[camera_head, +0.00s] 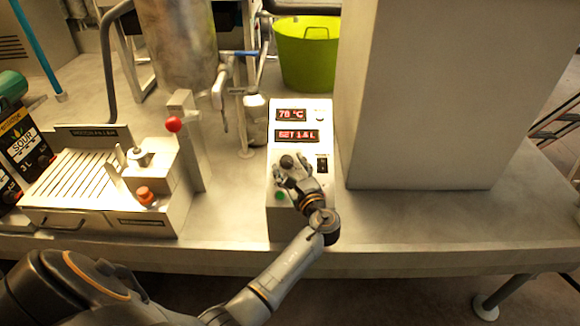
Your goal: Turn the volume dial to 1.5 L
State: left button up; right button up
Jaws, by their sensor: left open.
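The white control box (300,228) stands at the front edge of the grey bench. Its upper red display (291,114) reads 78 °C. Its lower red display (297,135) reads SET 1 point something L; the last digit is blurred, perhaps 6. The dark round volume dial (287,161) sits on the box's sloped face below the displays. My left gripper (290,176) is open, its fingers just below and around the dial's lower side. I cannot tell whether they touch it. The gripper hides part of the panel. My right gripper is not in view.
A green button (280,196) and a black switch (322,163) flank my left gripper. A grooved drip tray (70,185) and a red-knobbed lever (173,125) stand left. A large grey block (425,100) rises close on the right. A lime bucket (307,60) stands behind.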

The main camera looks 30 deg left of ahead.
pick_arm(q)
jog(key=v, duration=1.2)
